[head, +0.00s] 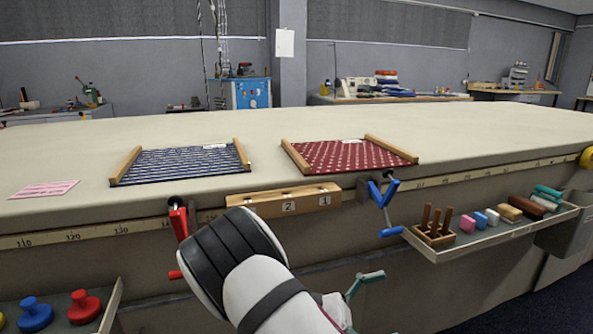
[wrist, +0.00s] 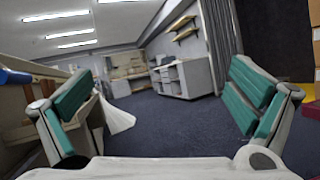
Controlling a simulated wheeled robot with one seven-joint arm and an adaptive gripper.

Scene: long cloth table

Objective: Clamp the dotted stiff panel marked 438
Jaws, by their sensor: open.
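A dark red panel with white dots (head: 345,156) lies flat on the cloth table between two wooden side bars. A small white label is on its far edge, too small to read. A blue clamp (head: 383,192) sits on the table's front edge just below this panel. A red clamp (head: 179,222) is on the edge further left. My gripper (wrist: 160,108) is open and empty in the wrist view, its green-padded fingers wide apart, facing floor and distant furniture. In the head view it is mostly hidden behind my arm, low in front of the table edge.
A blue striped panel (head: 180,161) with wooden bars and a small pink striped piece (head: 44,189) lie left. A numbered wooden block (head: 284,200) is on the front edge between the clamps. A side tray (head: 487,239) with several blocks juts out right. The table's back is clear.

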